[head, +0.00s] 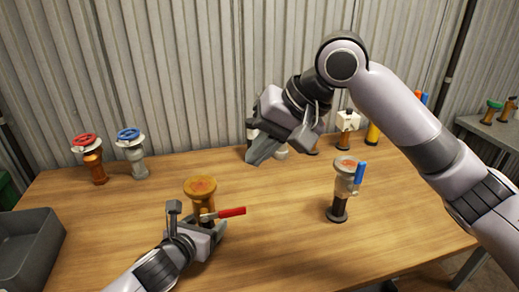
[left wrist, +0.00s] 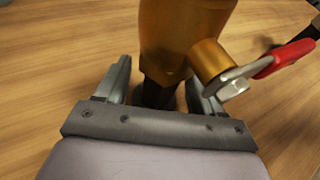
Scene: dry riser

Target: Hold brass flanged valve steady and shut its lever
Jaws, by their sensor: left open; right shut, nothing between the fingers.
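The brass flanged valve (head: 200,186) stands upright on the wooden table, left of the middle. Its red lever (head: 232,212) sticks out sideways to the right. In the left wrist view the brass body (left wrist: 180,30) fills the top middle, and the red lever (left wrist: 284,60) is at the right on a metal bracket. My left gripper (head: 197,222) is low at the valve's near side, open, with its fingers (left wrist: 160,85) on either side of the dark lower part. Whether they touch it cannot be told. My right gripper (head: 262,150) is shut and empty, above the table behind and right of the valve.
A valve with a blue lever (head: 346,182) stands to the right. Valves with a red wheel (head: 88,155) and a blue wheel (head: 131,150) stand at the back left. A grey bin (head: 30,250) is at the left edge. Several fittings line the back near the corrugated wall.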

